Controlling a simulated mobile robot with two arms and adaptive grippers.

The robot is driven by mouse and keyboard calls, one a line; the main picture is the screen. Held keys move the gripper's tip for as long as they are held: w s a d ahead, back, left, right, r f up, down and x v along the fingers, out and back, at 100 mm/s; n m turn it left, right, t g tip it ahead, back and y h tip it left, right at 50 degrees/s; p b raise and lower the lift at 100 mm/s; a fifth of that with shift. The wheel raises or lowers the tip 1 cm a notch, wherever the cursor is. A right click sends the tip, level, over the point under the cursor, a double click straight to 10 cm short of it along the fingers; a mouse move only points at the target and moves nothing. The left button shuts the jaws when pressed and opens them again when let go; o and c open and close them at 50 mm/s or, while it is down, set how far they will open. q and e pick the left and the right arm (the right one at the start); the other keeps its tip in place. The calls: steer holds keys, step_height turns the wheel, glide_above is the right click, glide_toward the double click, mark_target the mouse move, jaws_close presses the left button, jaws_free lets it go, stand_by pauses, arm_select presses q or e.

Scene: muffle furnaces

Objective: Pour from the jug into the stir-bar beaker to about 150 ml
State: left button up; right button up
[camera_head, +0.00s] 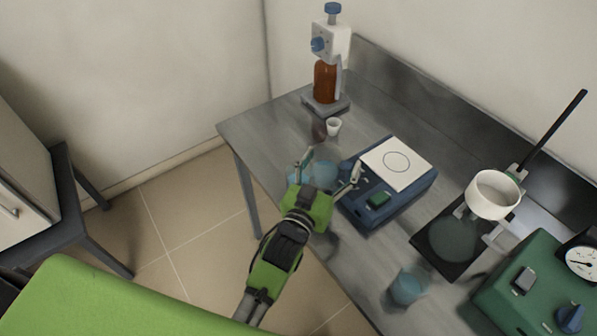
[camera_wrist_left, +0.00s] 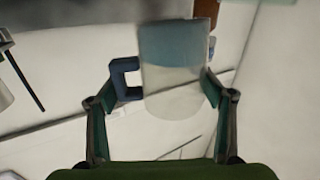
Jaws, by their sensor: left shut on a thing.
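My left gripper (camera_head: 330,168) is shut on a clear jug (camera_head: 323,175), left of the blue stirrer. In the left wrist view the jug (camera_wrist_left: 172,95) sits between the two fingers (camera_wrist_left: 160,95), with its blue handle to the left. It holds a band of pale blue liquid (camera_wrist_left: 172,42); I see no stream leaving it. A small glass beaker (camera_head: 406,288) with pale blue contents stands at the table's near edge. I cannot tell whether it is the stir-bar beaker, and I see no stir bar or readable scale. My right gripper is not in view.
An amber dispenser bottle (camera_head: 326,83) and a small white cup (camera_head: 333,127) stand behind. A stand with a white bowl (camera_head: 493,195) and a green instrument (camera_head: 535,285) are at right. The table's left end (camera_head: 255,128) is clear.

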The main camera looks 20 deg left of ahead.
arm_select(q)
steer(key=shift+r, duration=0.1)
steer(key=shift+a+m, duration=0.1)
steer(key=shift+m, duration=0.3)
step_height(320, 180, up, 5)
steer(key=p, duration=0.5)
steer(key=shift+s+f, duration=0.1)
steer(key=shift+f, duration=0.1)
